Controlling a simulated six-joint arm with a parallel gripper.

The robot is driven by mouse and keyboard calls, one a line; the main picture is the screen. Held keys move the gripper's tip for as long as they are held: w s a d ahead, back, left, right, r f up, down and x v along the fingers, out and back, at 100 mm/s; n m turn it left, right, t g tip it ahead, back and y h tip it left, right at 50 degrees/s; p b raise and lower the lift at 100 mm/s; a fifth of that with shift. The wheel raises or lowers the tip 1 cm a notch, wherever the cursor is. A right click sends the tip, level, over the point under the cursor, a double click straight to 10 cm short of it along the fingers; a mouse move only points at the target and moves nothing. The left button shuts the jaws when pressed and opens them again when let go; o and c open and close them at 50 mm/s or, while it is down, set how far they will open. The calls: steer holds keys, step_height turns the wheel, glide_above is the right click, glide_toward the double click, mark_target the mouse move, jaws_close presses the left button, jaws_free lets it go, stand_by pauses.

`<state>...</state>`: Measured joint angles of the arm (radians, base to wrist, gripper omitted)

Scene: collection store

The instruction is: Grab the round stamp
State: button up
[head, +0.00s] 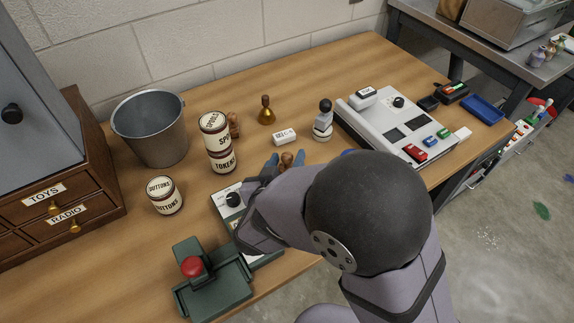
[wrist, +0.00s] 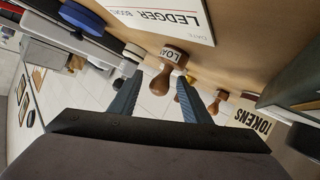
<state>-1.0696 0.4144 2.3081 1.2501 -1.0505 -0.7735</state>
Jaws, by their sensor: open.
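A stamp with a brown wooden handle and a round, lettered head (wrist: 174,54) shows in the wrist view, its handle between my fingertips. Its brown knob (head: 287,159) shows between my fingers in the head view, the rest hidden by my arm. My gripper (head: 284,155) is open, its two blue fingers on either side of the handle; it also shows in the wrist view (wrist: 158,78). I cannot tell whether either finger touches it. A second brown wooden-handled object (head: 234,124) stands partly behind the stacked tins; its base is hidden.
Stacked tins (head: 221,160), a buttons tin (head: 164,195) and a metal bucket (head: 152,135) stand left. A brass bell-shaped piece (head: 266,112), a white block (head: 284,136) and a black-topped piece (head: 323,118) stand behind my gripper. A green press (head: 212,285) is in front.

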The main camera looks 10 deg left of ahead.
steer(key=shift+x, duration=2.4)
jaws_close()
